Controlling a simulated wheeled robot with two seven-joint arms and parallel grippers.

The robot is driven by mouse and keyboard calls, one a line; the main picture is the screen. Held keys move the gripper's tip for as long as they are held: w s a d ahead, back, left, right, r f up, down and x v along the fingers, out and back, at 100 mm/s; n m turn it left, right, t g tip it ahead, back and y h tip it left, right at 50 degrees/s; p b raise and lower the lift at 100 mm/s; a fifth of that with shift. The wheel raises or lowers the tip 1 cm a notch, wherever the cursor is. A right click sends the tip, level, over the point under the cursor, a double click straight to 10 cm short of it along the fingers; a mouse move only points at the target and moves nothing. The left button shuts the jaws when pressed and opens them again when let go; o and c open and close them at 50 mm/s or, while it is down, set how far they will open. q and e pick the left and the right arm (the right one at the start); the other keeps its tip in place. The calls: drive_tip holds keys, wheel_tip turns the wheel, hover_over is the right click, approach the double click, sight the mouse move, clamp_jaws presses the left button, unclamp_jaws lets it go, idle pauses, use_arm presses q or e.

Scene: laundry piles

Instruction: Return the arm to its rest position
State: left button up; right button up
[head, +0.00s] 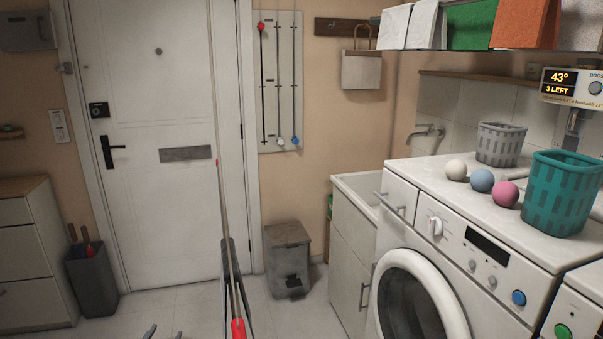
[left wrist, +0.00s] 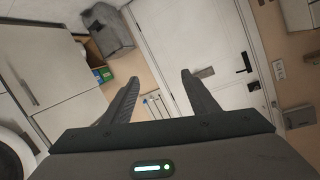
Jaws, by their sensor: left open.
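My left gripper (head: 163,332) shows only as two dark fingertips at the bottom edge of the head view, left of the middle. In the left wrist view the same gripper (left wrist: 160,77) has its two dark fingers spread apart with nothing between them. It touches nothing that I can see. The rest of the left arm is out of the head view. My right gripper is in neither view.
A thin upright rod with a red base (head: 238,330) stands by a dark loop, front centre. The washing machine (head: 425,235) is at right, with several balls and two baskets on top. The white door (head: 150,200), grey bin (head: 287,260) and drawers (head: 35,255) stand behind. Some floor is clear.

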use_arm(q)
drive_tip(key=s+d+f+g+h, duration=0.1)
drive_tip(key=s+d+f, duration=0.2)
drive_tip(key=s+f, duration=0.25)
drive_tip(key=s+d+f+g, duration=0.1)
drive_tip(key=s+d+f, duration=0.35)
drive_tip(key=f, duration=0.25)
drive_tip(key=s+d+f+g, duration=0.2)
drive_tip(key=s+d+f, duration=0.4)
drive_tip(key=s, duration=0.7)
drive_tip(key=s+d+f+g+h, duration=0.1)
drive_tip(key=s+d+f, duration=0.5)
drive_tip(key=s, duration=0.7)
drive_tip(key=s+d+f+g+h, duration=0.1)
drive_tip(key=s+d+f+g, duration=0.1)
drive_tip(key=s+d+f, duration=0.4)
drive_tip(key=s+f, duration=0.3)
drive_tip(key=s, duration=0.4)
drive_tip(key=shift+s+f+g, duration=0.3)
drive_tip(key=shift+f, duration=0.05)
